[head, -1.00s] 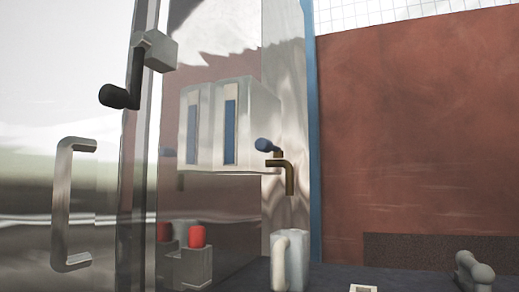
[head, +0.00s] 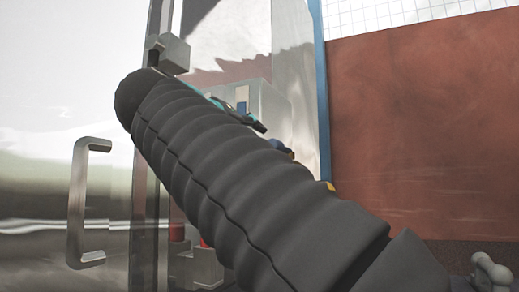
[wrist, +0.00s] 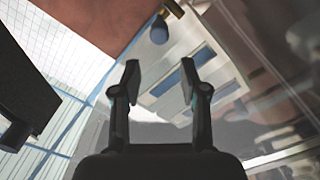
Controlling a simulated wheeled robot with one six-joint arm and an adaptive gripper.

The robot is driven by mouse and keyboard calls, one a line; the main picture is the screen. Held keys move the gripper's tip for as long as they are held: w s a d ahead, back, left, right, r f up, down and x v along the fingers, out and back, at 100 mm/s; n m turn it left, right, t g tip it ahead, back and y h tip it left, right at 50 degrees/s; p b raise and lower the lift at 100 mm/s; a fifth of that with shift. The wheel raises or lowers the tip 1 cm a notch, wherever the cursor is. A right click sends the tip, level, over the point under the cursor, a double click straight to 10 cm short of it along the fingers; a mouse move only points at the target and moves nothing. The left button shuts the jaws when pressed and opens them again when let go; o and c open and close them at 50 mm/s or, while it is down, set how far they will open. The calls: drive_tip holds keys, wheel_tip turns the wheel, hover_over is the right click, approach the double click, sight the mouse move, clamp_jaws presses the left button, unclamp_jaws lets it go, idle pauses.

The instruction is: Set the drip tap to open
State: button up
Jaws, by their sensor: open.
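The drip tap shows in the wrist view as a blue knob (wrist: 159,31) on a brass-coloured stem (wrist: 173,8). In the head view only a small part of the blue knob (head: 279,145) shows past my arm, and the spout is hidden. My gripper (wrist: 160,72) is open and empty, its two fingers spread. In the wrist view the knob lies above and beyond the gap between the fingertips, apart from them. In the head view my arm hides most of my gripper. The tap's setting is unclear.
A metal door with a bar handle (head: 80,205) stands at the left, with a grey bracket (head: 173,54) near its edge. The metal box with blue strips (wrist: 165,84) lies behind the fingers in the wrist view. A grey fixture (head: 490,270) is at the lower right.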

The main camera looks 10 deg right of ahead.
sight(282, 148)
drive_tip(key=p+x, duration=0.1)
drive_tip(key=x, duration=1.2)
drive_tip(key=shift+w+d+p, duration=0.25)
drive_tip(key=shift+d+p, duration=0.05)
drive_tip(key=shift+p, duration=0.1)
clamp_jaws()
